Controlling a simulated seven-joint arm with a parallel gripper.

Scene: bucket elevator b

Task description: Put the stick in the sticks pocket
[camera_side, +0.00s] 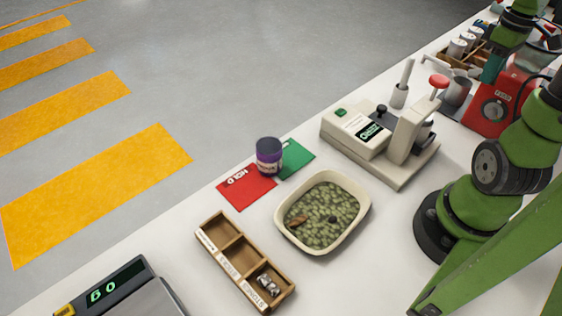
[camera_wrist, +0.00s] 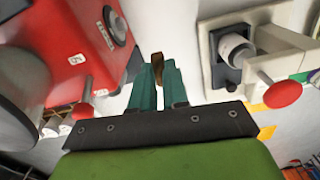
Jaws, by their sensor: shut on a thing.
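My gripper (camera_wrist: 157,78) is shut on a brown stick (camera_wrist: 157,62), whose end shows between the two teal fingertips in the wrist view. In the side view my gripper (camera_side: 491,68) is at the upper right, beside the red machine, and the stick cannot be made out there. A wooden box (camera_side: 222,262) with three compartments stands at the lower middle, far from my gripper. Its nearest compartment holds shiny grey lumps (camera_side: 268,284); the other two look empty. The box's labels are too small to read surely.
A cream tray (camera_side: 362,203) of green pellets holds a brown piece (camera_side: 297,219) and a dark piece (camera_side: 333,219). A purple-lidded jar (camera_side: 268,157) stands at the red and green cards. A beige machine (camera_side: 365,140), the red machine (camera_side: 495,108) and a scale (camera_side: 125,295) take up counter space.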

